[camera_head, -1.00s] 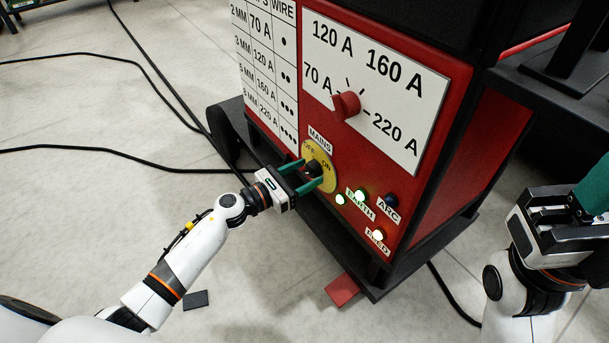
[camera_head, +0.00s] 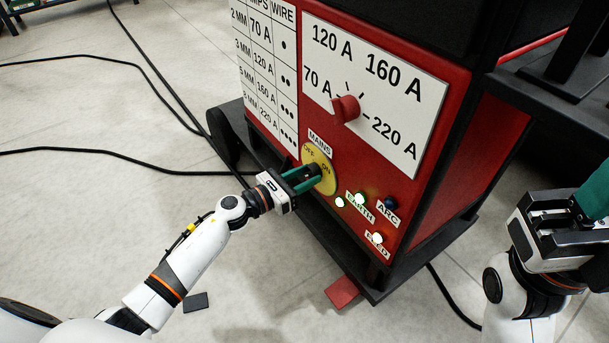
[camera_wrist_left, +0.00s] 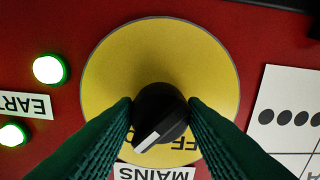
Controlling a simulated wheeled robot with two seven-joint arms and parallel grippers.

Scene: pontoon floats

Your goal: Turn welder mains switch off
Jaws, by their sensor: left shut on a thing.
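The mains switch is a black knob (camera_wrist_left: 158,112) on a round yellow plate (camera_head: 327,182) marked OFF and ON, under a MAINS label (camera_head: 320,141). My left gripper (camera_head: 312,177) is shut on the knob, with one green finger on each side of it. In the left wrist view the picture is upside down, and the knob's white pointer (camera_wrist_left: 146,142) slants to the lower left, away from the OFF word (camera_wrist_left: 183,145).
The red welder front carries a red current dial (camera_head: 346,107) above the switch. Lit green lamps (camera_head: 360,198), a lit whitish lamp (camera_head: 377,238) and a dark ARC lamp (camera_head: 390,203) sit to the right. Black cables (camera_head: 120,151) lie on the floor at left.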

